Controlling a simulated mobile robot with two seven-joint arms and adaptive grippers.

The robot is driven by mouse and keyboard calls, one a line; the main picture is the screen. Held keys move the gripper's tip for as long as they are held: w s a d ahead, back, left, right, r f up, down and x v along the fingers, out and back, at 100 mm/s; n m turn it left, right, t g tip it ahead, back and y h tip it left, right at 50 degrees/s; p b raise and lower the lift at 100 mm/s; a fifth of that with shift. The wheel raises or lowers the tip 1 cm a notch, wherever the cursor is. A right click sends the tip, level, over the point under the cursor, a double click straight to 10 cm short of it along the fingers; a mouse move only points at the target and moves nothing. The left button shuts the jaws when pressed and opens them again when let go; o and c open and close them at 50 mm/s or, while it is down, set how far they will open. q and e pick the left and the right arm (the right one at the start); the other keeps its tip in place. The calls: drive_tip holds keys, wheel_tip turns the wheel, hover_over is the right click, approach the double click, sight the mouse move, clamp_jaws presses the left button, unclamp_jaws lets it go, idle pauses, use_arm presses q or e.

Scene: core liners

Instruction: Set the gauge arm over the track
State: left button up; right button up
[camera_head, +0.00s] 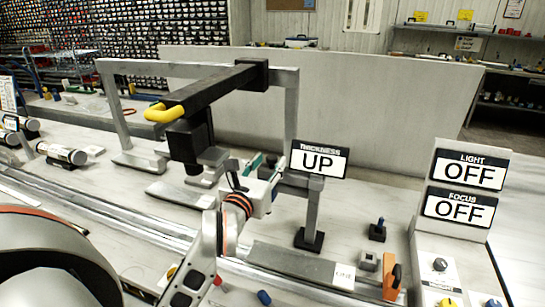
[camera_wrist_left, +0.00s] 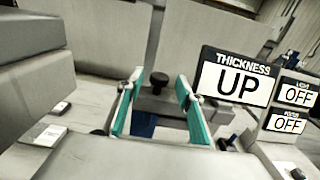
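A black gauge arm (camera_head: 218,88) with a yellow handle (camera_head: 168,113) reaches out from a grey gantry frame (camera_head: 291,108). A dark block (camera_head: 190,143) hangs under it. The metal track (camera_head: 120,212) runs along the bench below and in front. My left gripper (camera_head: 263,174) is to the right of and lower than the handle, apart from it. In the left wrist view its teal fingers (camera_wrist_left: 160,100) are spread, with nothing gripped between them. A black knob (camera_wrist_left: 133,78) shows beyond them. The thickness sign (camera_head: 319,159) reads UP. My right gripper is not in view.
Signs reading LIGHT OFF (camera_head: 468,171) and FOCUS OFF (camera_head: 458,208) stand at the right above a control panel (camera_head: 439,265). White cylinders (camera_head: 62,154) lie at the left. A grey partition (camera_head: 400,112) stands behind the bench.

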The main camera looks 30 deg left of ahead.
use_arm(q)
drive_tip(key=shift+x, duration=1.45)
clamp_jaws()
